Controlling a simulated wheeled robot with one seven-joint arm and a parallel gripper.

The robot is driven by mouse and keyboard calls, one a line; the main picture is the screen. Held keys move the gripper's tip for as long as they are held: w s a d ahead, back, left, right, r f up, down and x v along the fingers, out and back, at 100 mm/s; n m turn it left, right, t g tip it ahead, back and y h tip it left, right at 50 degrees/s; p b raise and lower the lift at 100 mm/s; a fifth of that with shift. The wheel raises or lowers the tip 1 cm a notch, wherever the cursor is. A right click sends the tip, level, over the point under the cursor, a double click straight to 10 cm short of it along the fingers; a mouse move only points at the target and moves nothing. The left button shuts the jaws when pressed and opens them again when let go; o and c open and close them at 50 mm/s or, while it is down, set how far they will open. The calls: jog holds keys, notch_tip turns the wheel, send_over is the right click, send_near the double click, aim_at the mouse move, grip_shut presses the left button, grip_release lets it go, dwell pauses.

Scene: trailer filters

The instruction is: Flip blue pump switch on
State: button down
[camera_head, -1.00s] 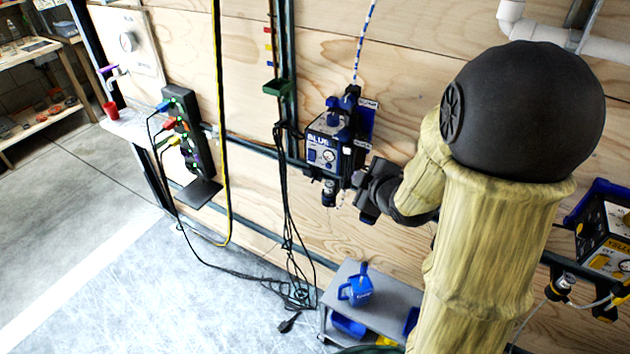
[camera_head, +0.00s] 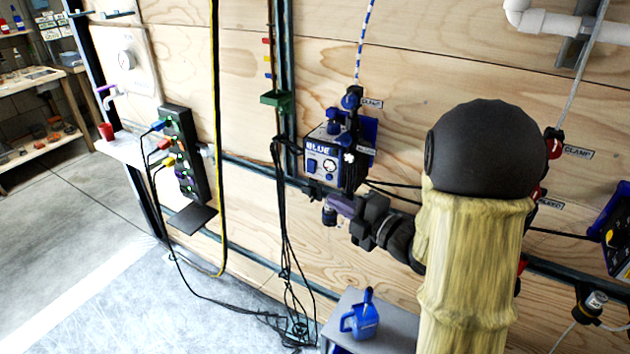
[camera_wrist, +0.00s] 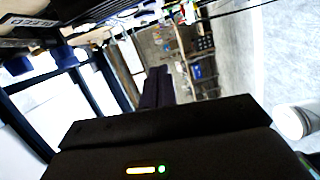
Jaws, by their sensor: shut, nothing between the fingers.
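The blue pump (camera_head: 325,160) is a box with a white front labelled BLUE, mounted on the plywood wall in the head view. Its front carries small round dials; I cannot tell which part is the switch or how it is set. My gripper (camera_head: 318,192) is at the pump's lower edge, just under the front panel, pointing left. Its fingers are shut with nothing between them. I cannot tell whether they touch the pump. In the wrist view the dark fingers (camera_wrist: 157,88) show close together, and the pump front is not clearly seen.
A power strip (camera_head: 183,155) with coloured plugs hangs at left. Black cables (camera_head: 285,240) hang beside the pump. A blue jug (camera_head: 361,318) stands on a grey stand below. A blue-and-white hose (camera_head: 364,40) runs above the pump. A yellow-labelled unit (camera_head: 615,230) is at right.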

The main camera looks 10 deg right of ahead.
aim_at(314, 179)
jog(key=shift+w, duration=0.1)
jog(key=w+a+p, duration=0.1)
jog(key=w, duration=0.2)
jog(key=w+a+p, duration=0.1)
jog(key=w, duration=0.3)
jog(key=w+a+p, duration=0.1)
jog(key=w+a, duration=0.1)
jog(key=w, duration=0.1)
jog(key=shift+w+a+f, duration=0.1)
jog(key=shift+w+f, duration=0.1)
jog(key=shift+f, duration=0.1)
jog(key=shift+w, duration=0.2)
jog(key=shift+f, duration=0.2)
